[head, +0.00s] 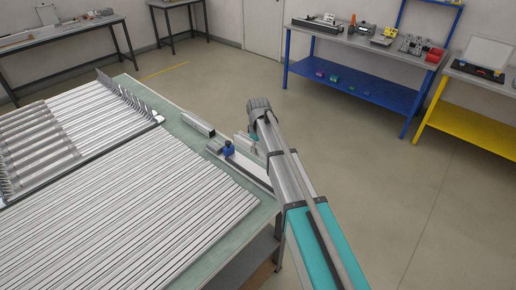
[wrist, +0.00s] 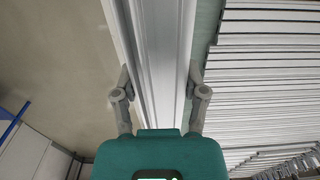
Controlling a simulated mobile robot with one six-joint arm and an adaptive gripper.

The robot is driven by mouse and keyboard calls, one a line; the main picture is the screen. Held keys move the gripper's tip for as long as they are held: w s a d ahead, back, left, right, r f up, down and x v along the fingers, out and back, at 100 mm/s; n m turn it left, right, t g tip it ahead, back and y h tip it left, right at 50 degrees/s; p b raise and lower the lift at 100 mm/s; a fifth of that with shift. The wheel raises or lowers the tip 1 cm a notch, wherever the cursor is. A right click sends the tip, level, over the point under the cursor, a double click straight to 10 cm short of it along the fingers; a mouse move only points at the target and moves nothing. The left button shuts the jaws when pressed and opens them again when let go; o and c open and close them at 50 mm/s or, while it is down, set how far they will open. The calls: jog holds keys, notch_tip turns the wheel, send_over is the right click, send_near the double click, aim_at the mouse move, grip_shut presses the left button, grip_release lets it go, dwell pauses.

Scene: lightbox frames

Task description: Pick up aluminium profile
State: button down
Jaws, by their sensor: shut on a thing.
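A wide grooved silver aluminium profile (wrist: 160,40) runs lengthwise through the wrist view, along the edge of the green-topped table. My gripper (wrist: 160,76) has one finger on each side of it and is shut on it. I cannot tell whether the profile touches the table. In the head view my arm hides most of the gripper. Many more thin aluminium profiles (head: 120,215) lie side by side on the table (head: 220,240), and they also show at the right in the wrist view (wrist: 265,60).
A slotted rack (head: 135,100) stands at the table's far side. A short profile block (head: 198,124) and a blue-knobbed fixture (head: 228,150) sit near the table's right edge. A blue workbench (head: 350,88) and a yellow one (head: 468,128) stand beyond open floor (head: 400,210).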

aim_at(258, 145)
notch_tip(258, 145, up, 16)
jog(key=p, duration=1.5)
jog(key=shift+f, duration=0.1)
notch_tip(258, 145, down, 15)
jog(key=b, duration=1.5)
jog(key=shift+f, duration=0.2)
jog(key=shift+s+d, duration=0.1)
jog(key=shift+d, duration=0.05)
